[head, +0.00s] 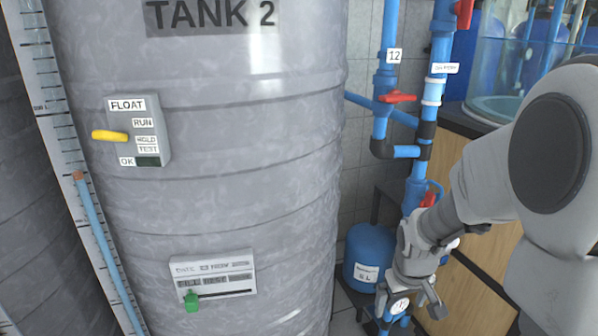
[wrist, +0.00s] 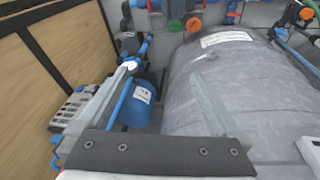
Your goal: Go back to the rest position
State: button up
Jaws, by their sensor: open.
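My gripper (head: 409,305) hangs at the lower right of the head view, pointing down, with its fingers apart and nothing seen between them. It is to the right of the grey tank marked TANK 2 (head: 240,200) and in front of a small blue vessel (head: 366,250). In the wrist view, the dark mounting plate of my gripper crosses the bottom. The blue vessel (wrist: 138,106) shows beyond it, and a large grey tank (wrist: 240,85) fills the right.
The tank carries a FLOAT box (head: 138,130) with a yellow lever and a lower date panel (head: 213,277) with a green tab. Blue pipes (head: 418,165) with red valve handles rise behind my gripper. A wooden cabinet (head: 475,280) and a glass basin (head: 500,85) stand at right.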

jog(key=s+a+r+m+t, duration=0.1)
jog(key=s+a+r, duration=0.1)
jog(key=s+r, duration=0.4)
jog(key=s+a+r+t+y, duration=0.1)
jog(key=s+a+r, duration=0.2)
jog(key=s+r, duration=0.2)
jog(key=s+a+r+m+t, duration=0.1)
jog(key=s+a+r, duration=0.1)
jog(key=s+r, duration=0.4)
notch_tip(320, 180, up, 20)
jog(key=p, duration=1.9)
jog(key=shift+s+f+p, duration=0.15)
jog(key=shift+s+p, duration=0.05)
jog(key=shift+p, duration=0.2)
jog(key=shift+d, duration=0.15)
